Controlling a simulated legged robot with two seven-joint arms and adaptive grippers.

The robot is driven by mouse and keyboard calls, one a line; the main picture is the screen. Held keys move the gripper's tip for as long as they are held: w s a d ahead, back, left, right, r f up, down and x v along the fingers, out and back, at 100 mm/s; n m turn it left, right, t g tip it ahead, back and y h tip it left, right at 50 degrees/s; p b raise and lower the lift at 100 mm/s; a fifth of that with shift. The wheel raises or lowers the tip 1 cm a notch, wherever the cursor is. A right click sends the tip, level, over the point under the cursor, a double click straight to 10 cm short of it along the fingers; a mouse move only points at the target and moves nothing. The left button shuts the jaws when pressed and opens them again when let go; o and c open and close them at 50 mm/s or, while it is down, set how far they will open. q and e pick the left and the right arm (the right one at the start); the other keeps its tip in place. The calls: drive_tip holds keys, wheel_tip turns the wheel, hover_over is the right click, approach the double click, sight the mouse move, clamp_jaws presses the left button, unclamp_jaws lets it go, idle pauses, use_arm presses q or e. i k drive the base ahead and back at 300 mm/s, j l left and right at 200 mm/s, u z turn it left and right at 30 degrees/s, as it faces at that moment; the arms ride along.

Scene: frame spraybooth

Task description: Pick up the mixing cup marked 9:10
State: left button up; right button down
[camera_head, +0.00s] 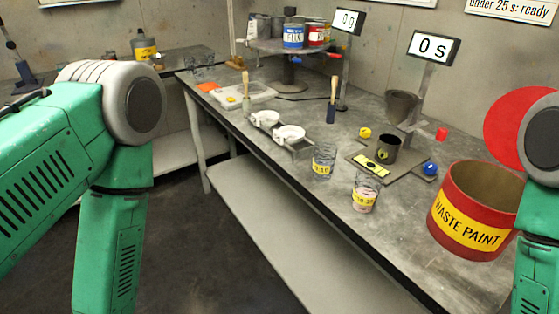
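One cup (323,160) is near the bench's front edge, in front of the white bowls. The other cup (365,194) is nearer to me and to the right, with something pinkish in it. The label print is too small to tell surely which one is marked 9:10. My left arm comes in from the left and my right arm shows at the right edge. Both grippers are out of the picture, and neither arm touches a cup.
A red waste paint bucket (470,207) stands at the right, near my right arm. A dark pot (388,149) sits on a board behind the cups. White bowls (288,134), brushes and a rack of paint cans (292,36) are farther back. A shelf (270,215) lies below.

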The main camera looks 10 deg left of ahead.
sight(324, 162)
drive_tip(key=z, duration=0.35)
drive_tip(key=i+j+z, duration=0.1)
drive_tip(key=j+z, duration=0.6)
drive_tip(key=j, duration=0.15)
drive_tip(key=j+z, duration=0.35)
drive_tip(key=i+j, duration=0.05)
drive_tip(key=j, duration=0.05)
